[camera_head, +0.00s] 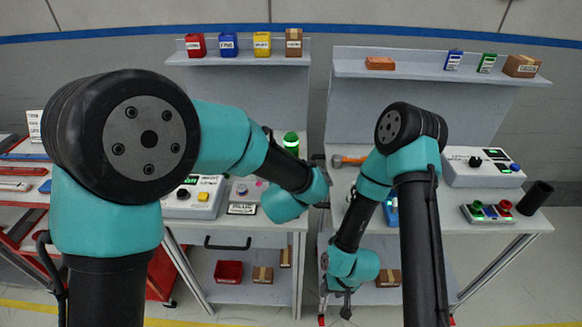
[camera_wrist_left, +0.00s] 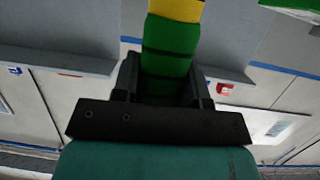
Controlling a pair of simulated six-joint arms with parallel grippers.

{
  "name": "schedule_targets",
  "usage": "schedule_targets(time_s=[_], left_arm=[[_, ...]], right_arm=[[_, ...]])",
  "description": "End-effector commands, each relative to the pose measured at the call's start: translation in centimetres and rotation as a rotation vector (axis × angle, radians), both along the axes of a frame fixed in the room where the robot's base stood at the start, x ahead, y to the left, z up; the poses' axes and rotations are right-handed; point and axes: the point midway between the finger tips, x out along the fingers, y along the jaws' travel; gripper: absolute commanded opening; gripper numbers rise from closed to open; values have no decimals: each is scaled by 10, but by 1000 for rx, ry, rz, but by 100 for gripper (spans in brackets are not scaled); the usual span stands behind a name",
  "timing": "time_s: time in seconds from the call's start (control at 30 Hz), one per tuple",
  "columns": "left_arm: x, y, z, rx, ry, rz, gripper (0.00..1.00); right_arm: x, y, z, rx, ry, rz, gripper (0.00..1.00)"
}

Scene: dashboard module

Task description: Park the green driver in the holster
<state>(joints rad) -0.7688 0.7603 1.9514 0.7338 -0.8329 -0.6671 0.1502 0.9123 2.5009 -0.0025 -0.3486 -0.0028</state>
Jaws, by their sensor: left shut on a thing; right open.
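The green driver (camera_wrist_left: 168,42) has a green grip with a yellow band and shows in the left wrist view. My left gripper (camera_wrist_left: 165,82) is shut on it, one finger on each side. In the head view the left arm reaches over the middle of the benches, and the driver cannot be made out there. My right gripper (camera_head: 345,303) is open and empty, low in front of the right bench. A dark tube (camera_head: 535,197) stands tilted at the right end of the right bench; I cannot tell whether it is the holster.
A control box (camera_head: 482,167) and a button panel (camera_head: 488,213) sit on the right bench. A hammer-like tool (camera_head: 350,160) lies near its left edge. A green-topped beacon (camera_head: 291,142) stands on the left bench. Shelves above hold several small containers.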

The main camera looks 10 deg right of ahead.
Motion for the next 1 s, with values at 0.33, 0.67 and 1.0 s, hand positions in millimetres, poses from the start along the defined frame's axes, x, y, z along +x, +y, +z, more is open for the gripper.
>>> schedule_targets(time_s=[0.33,0.67,1.0], left_arm=[[0,0,-3,-2,-2,0,0],[0,0,-4,-1,-1,0,68],[-2,1,-4,0,1,0,70]], right_arm=[[0,0,0,0,0,0,43],[0,0,0,0,0,0,43],[0,0,0,0,0,0,43]])
